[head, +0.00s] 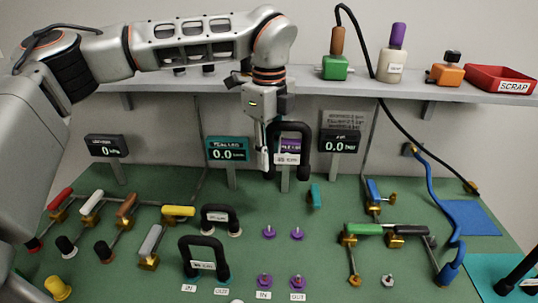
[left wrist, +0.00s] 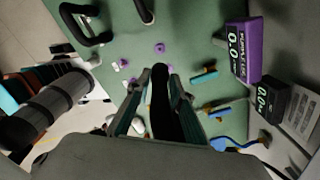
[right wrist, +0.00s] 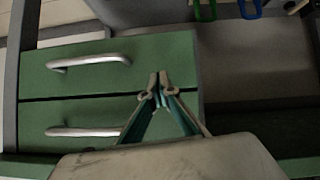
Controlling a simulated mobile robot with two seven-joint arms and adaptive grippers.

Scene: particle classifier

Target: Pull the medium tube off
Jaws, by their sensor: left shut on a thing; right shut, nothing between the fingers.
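My left gripper (head: 268,150) is shut on a black U-shaped tube (head: 304,150) with a white label. It holds the tube up above the green board, with the tube's ends hanging free. In the left wrist view the black tube (left wrist: 160,88) shows between the fingers. Purple ports (head: 268,232) and (head: 297,234) on the board are empty. Another purple pair (head: 264,281) and (head: 297,282) nearer the front is empty too. My right gripper (right wrist: 155,92) is shut and empty, in front of green drawers.
Two other black U tubes (head: 220,212) and (head: 203,243) stand on the board. Coloured lever valves (head: 122,208) line the left, more (head: 362,230) the right. Display panels (head: 227,150) stand behind. A shelf (head: 205,89) carries bottles and a red scrap tray (head: 500,78).

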